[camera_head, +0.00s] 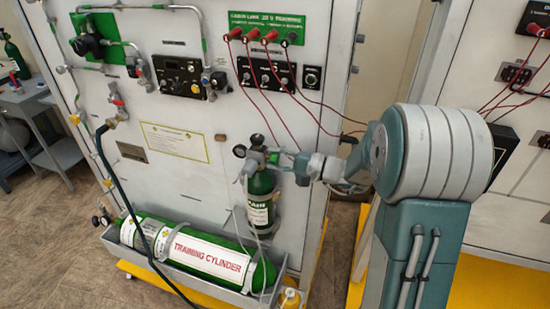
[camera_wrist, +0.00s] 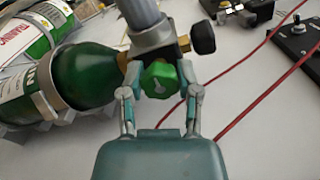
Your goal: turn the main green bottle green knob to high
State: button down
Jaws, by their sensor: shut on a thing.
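The main green bottle (camera_head: 261,200) stands upright on the white panel in the head view, with a label reading MAIN. In the wrist view the bottle (camera_wrist: 95,75) lies across the left. Its green knob (camera_wrist: 159,80) sits at the valve, below a grey cylindrical fitting. My gripper (camera_wrist: 158,90) has its two fingers on either side of the green knob, shut on it. In the head view my gripper (camera_head: 275,158) reaches the valve from the right and largely hides the knob. The knob's exact setting cannot be read.
A large green training cylinder (camera_head: 200,255) lies in a tray below the bottle. A black gauge (camera_head: 239,151) sits left of the valve, and a black round part (camera_wrist: 203,38) shows close to my right finger. Red cables (camera_head: 310,110) hang across the panel nearby.

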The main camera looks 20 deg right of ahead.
jog(key=shift+f+n, duration=0.2)
jog(key=shift+n, duration=0.2)
jog(key=shift+c, duration=2.1)
grip_release()
jog(key=shift+o, duration=0.6)
jog(key=shift+r, duration=0.1)
jog(key=v, duration=1.2)
